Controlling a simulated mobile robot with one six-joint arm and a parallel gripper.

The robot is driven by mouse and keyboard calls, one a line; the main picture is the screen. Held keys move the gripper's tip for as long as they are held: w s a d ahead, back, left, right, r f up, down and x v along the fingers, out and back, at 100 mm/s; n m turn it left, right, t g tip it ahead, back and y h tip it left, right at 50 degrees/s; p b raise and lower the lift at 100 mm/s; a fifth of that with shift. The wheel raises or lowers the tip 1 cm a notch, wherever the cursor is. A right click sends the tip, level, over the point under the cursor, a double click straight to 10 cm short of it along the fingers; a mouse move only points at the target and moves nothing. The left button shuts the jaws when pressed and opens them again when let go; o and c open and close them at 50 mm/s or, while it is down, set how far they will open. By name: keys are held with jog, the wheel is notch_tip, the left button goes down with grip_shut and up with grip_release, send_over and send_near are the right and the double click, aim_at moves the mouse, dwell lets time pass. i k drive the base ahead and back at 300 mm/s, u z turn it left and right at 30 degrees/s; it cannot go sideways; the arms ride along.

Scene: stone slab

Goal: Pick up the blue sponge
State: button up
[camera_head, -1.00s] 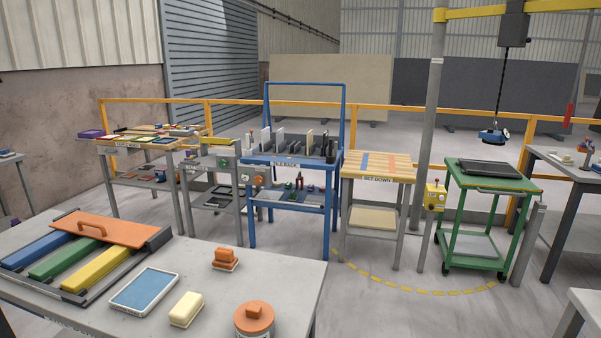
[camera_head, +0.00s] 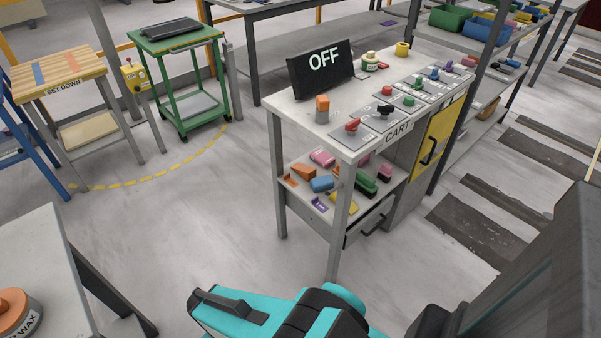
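A small blue block (camera_head: 321,184) that looks like the blue sponge lies on the lower shelf of the grey control table, near the shelf's front. An orange piece and several other coloured pieces lie close around it. The table top is above it. Part of my teal and black arm shows at the bottom of the view, well apart from the shelf. I cannot make out my gripper's fingers.
The control table (camera_head: 325,128) carries a dark "OFF" screen (camera_head: 320,69) and several knobs. Its front leg (camera_head: 339,225) stands close to the shelf pieces. A green trolley (camera_head: 178,36) stands behind left. A grey workbench (camera_head: 35,255) is at lower left. Open floor (camera_head: 200,220) lies between.

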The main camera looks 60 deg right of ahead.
aim_at(319, 184)
jog(key=u, duration=1.05)
jog(key=k, duration=0.15)
jog(key=z, duration=3.1)
jog(key=k, duration=0.95)
jog(key=u, duration=0.2)
jog(key=i, duration=0.65)
